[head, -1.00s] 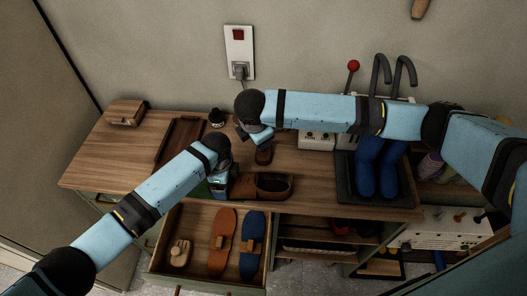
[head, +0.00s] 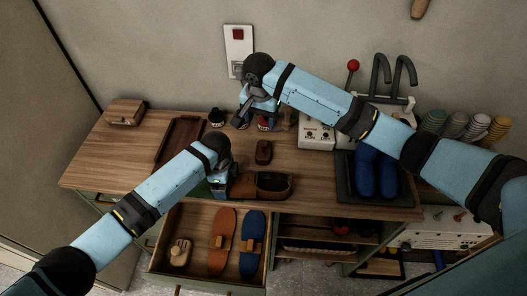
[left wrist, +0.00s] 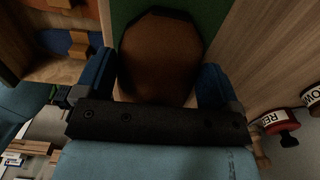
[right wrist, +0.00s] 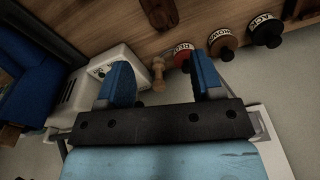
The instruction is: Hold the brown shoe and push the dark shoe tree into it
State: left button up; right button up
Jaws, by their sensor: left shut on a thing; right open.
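The brown shoe (head: 274,186) lies on the bench top near its front edge, its dark opening to the right. My left gripper (head: 218,184) is shut on its toe end; the left wrist view shows the brown toe (left wrist: 158,60) between the blue fingers. The dark shoe tree (head: 264,152) rests on the bench just behind the shoe, apart from it. It seems to show at the top of the right wrist view (right wrist: 160,12). My right gripper (head: 258,119) is open and empty, behind the shoe tree and near the polish jars.
Polish jars, one red (right wrist: 182,56), one brown (right wrist: 222,43) and one black (right wrist: 265,31), stand along the back. A white machine (head: 317,133) and blue boots (head: 376,175) are to the right. A tray (head: 180,140) lies left. An open drawer (head: 196,219) juts out in front.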

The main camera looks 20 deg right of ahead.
aim_at(263, 143)
jog(key=f+m, duration=0.4)
jog(key=d+f+m, duration=0.1)
jog(key=f+m, duration=0.1)
jog(key=f, duration=0.1)
jog(key=shift+w+g, duration=0.15)
jog(key=shift+g, duration=0.15)
jog(key=f, duration=0.5)
jog(key=shift+w+a, duration=0.15)
jog(key=shift+w, duration=0.05)
jog(key=shift+c, duration=0.4)
grip_shut()
